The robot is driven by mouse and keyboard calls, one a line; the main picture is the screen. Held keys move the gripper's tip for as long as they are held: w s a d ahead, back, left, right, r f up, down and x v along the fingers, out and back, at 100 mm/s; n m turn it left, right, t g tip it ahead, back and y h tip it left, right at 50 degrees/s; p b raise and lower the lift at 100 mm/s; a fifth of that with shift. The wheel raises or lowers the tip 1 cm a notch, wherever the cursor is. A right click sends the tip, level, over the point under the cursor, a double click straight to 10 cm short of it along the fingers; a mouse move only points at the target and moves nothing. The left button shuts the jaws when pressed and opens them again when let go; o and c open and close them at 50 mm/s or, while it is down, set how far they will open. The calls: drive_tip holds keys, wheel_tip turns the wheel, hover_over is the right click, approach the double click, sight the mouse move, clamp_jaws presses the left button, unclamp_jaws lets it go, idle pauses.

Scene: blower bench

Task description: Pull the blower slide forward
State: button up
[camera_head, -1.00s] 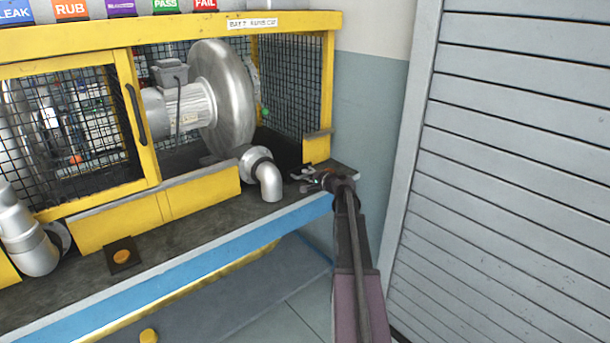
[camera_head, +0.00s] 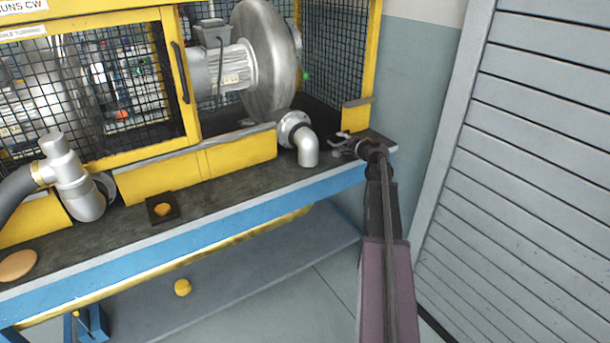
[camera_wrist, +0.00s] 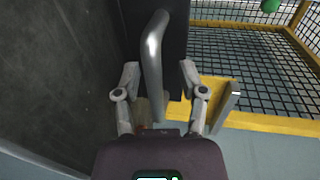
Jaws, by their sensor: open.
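The blower (camera_head: 268,62) is a silver round housing with a grey motor, inside a yellow mesh guard on the bench. My gripper (camera_head: 342,142) is at the right end of the bench top, right of a silver elbow pipe (camera_head: 306,148). In the wrist view my gripper (camera_wrist: 160,88) is open, with its fingers apart. A bent grey metal bar (camera_wrist: 153,55), like a handle, stands in front of a dark plate (camera_wrist: 178,25) and runs between the fingers. Whether the fingers touch it is unclear. Which part is the slide itself cannot be told.
A yellow rail (camera_wrist: 265,122) and mesh lie right of the fingers in the wrist view. A yellow post (camera_head: 356,117) stands behind my gripper. A grey slatted panel (camera_head: 540,150) is to the right.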

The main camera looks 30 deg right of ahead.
drive_tip(key=shift+w+r, duration=0.1)
drive_tip(key=shift+w, duration=0.45)
drive_tip(key=a+p+v, duration=0.1)
drive_tip(key=p+v, duration=0.2)
drive_tip(key=v, duration=1.1)
drive_tip(key=s+a+n+g+y+p, duration=0.2)
drive_tip(key=a+n+g+p, duration=0.3)
drive_tip(key=a, duration=0.7)
drive_tip(key=s+a+n+g+y+p, duration=0.3)
drive_tip(key=a+n+g+p, duration=0.2)
drive_tip(key=a, duration=0.8)
drive_tip(key=shift+a+r+n+g+p, duration=0.3)
drive_tip(key=shift+g+p, duration=0.25)
drive_tip(key=shift+g, duration=0.05)
drive_tip(key=shift+d, duration=0.1)
